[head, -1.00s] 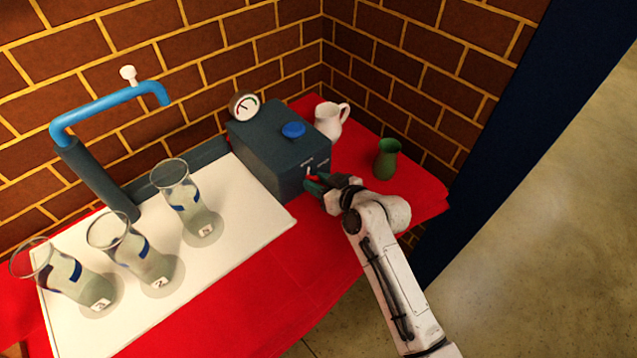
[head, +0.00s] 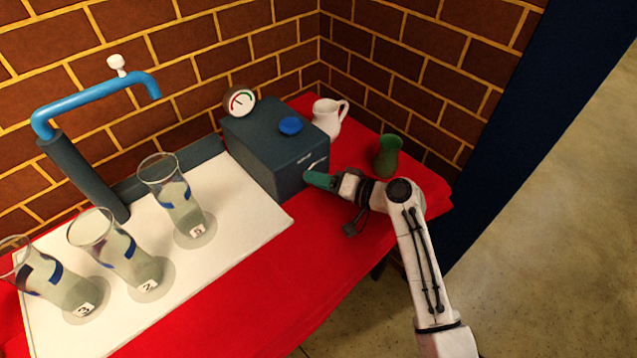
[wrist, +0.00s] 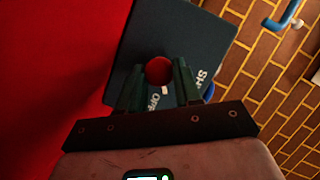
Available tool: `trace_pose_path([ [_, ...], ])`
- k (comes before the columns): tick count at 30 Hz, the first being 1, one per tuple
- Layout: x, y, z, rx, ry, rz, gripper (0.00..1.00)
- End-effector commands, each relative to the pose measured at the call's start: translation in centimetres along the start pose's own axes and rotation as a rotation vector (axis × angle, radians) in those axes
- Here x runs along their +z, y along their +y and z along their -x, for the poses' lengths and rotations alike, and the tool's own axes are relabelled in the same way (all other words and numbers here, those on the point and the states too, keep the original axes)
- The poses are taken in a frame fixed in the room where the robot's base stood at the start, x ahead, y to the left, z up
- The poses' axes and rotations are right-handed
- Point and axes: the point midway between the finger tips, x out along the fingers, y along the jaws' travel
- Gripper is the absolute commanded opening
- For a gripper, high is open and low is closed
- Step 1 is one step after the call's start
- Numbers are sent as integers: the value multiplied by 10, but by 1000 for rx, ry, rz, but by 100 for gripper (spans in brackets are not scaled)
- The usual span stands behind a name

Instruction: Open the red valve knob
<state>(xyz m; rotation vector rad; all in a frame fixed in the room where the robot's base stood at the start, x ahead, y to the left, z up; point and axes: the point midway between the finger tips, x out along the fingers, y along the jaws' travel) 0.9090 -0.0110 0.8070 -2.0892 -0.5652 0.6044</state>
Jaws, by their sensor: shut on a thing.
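The red valve knob (wrist: 158,71) shows in the wrist view as a round red knob on the face of the dark box (wrist: 185,38). A small white mark sits just below the knob, and white lettering is partly hidden by the fingers. My gripper (wrist: 158,80) has its two green fingers on either side of the knob and is shut on it. In the head view, my gripper (head: 312,178) is at the right front face of the dark box (head: 255,150), and the knob is hidden behind the fingers.
A blue cap (head: 290,125) and a round gauge (head: 240,102) are on the box. A white jug (head: 326,117) and a green vase (head: 387,156) stand near my arm. Several glass vases stand on a white board (head: 235,235) at left, beside a blue pipe (head: 95,98).

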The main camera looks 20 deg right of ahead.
Motion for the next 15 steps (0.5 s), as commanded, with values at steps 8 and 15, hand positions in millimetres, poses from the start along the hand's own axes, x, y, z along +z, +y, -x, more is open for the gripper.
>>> trace_pose_path([
  [8, 1, 4, -1, -97, 1, -235, 3],
  [15, 1, 6, -1, -165, 2, -400, 3],
])
